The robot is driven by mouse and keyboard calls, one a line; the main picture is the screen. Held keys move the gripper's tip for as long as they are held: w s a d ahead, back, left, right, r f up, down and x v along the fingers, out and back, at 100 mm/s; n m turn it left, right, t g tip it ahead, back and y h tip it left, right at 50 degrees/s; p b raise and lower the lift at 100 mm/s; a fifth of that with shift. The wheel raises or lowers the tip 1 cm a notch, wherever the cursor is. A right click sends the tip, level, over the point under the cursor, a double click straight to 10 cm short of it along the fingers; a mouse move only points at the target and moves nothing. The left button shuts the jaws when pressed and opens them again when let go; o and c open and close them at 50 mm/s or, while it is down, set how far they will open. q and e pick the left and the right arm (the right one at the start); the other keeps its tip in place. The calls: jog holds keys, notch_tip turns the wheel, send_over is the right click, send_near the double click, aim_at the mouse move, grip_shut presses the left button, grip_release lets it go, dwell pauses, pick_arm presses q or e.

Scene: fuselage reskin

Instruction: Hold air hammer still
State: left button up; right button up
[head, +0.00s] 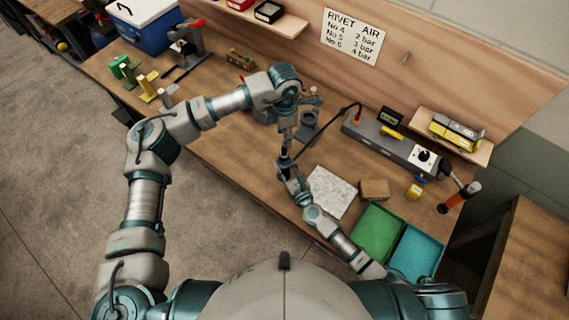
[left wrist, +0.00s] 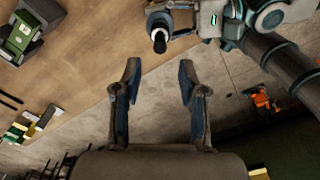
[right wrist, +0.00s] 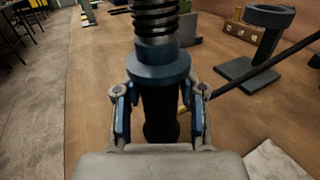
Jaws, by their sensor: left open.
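The air hammer (head: 286,140) is a dark upright tool just below my left wrist in the head view. In the right wrist view its coil spring (right wrist: 155,18), blue-grey collar (right wrist: 158,68) and dark body stand between the fingers. My right gripper (right wrist: 160,105) is closed around the body below the collar; the collar partly hides the fingertips. My left gripper (left wrist: 159,72) is open with nothing between its fingers. A dark round tool end (left wrist: 159,42) shows beyond its fingertips, apart from them. My left wrist hides part of the hammer's top in the head view.
A grey ring stand (right wrist: 265,45) is right of the hammer. A hose runs from a grey unit (head: 390,143) on the bench. A light plate (head: 333,190), a green tray (head: 376,233) and a teal tray (head: 417,252) lie on the right. Bare bench lies left of my right arm.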

aim_at(284, 149)
grip_shut()
pick_arm(q)
jog(key=shift+c, duration=0.7)
jog(key=shift+r+n, duration=0.15)
jog(key=shift+n, duration=0.55)
jog(key=shift+f, duration=4.5)
grip_shut()
